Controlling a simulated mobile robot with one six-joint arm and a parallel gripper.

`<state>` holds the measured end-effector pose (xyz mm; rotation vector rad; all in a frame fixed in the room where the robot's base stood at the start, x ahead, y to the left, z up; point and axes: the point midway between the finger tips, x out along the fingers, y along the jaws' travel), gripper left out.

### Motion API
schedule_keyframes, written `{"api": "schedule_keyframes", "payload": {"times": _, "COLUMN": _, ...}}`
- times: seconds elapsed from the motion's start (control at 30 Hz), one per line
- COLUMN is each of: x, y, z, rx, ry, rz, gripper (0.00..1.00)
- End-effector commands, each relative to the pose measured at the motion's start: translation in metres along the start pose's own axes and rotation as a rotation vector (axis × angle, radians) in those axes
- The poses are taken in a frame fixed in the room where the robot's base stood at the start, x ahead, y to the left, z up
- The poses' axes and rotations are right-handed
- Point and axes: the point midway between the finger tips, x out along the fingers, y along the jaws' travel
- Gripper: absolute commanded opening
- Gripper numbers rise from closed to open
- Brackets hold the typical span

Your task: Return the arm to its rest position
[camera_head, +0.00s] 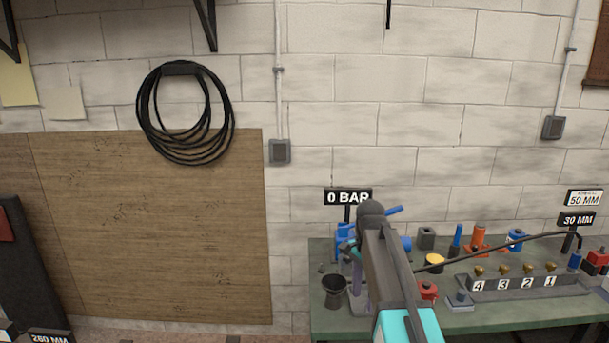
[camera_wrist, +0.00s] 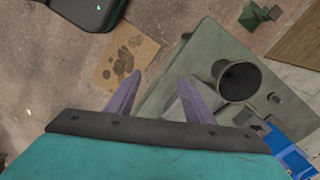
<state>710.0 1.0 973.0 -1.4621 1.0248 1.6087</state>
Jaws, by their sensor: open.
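My gripper (camera_wrist: 161,78) shows in the wrist view as two purple fingers spread apart, with nothing between them. In the head view my arm reaches forward over the near left part of the bench (camera_head: 455,322). The purple fingers of my gripper (camera_head: 357,290) hang there, partly hidden by my arm. They are just right of a dark cup (camera_head: 335,291), which also shows right of the fingers in the wrist view (camera_wrist: 240,81).
Blue equipment (camera_head: 345,240) with a "0 BAR" sign (camera_head: 348,197) stands behind my gripper. A numbered rack (camera_head: 525,286), a red part (camera_head: 428,290) and a thin dark hose lie to the right. A dark cabinet (camera_head: 32,270) stands far left.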

Motion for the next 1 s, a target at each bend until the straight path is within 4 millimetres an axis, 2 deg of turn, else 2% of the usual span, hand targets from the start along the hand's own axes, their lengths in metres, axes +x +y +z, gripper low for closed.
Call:
{"api": "schedule_keyframes", "payload": {"times": 0.47, "x": 0.131, "y": 0.035, "z": 0.018, "rx": -0.001, "ry": -0.080, "rz": 0.169, "gripper": 0.48}}
{"api": "schedule_keyframes", "payload": {"times": 1.0, "x": 0.272, "y": 0.103, "z": 0.050, "rx": -0.073, "ry": -0.163, "rz": 0.317, "gripper": 0.48}}
